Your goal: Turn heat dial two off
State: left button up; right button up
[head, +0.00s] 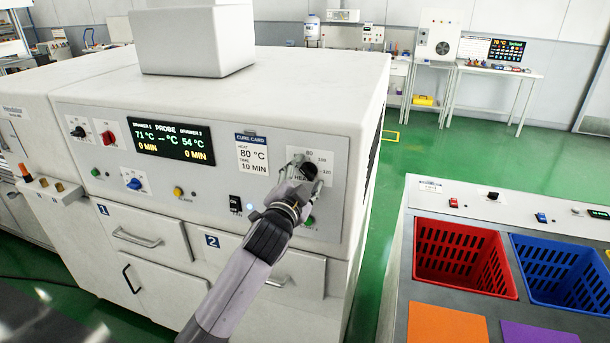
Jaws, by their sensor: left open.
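Heat dial two (311,167) is a dark knob on a pale scale plate at the right end of the white oven's front panel, with the numbers 80, 100 and 120 around it. My left gripper (309,173) is at the dial, its open fingers on either side of the knob. The fingers cover much of the dial, so its pointer setting cannot be read. I cannot tell whether they touch it. My right gripper is not in view.
The display (172,143) reads 71 °C and 54 °C. A cure card (252,154) and a black switch (240,204) sit left of the dial. Drawer two (258,264) is shut below. A red crate (464,257) and a blue crate (566,271) stand right, beyond green floor.

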pick_arm(q)
jog(key=shift+c, duration=0.5)
jog(key=c, duration=1.1)
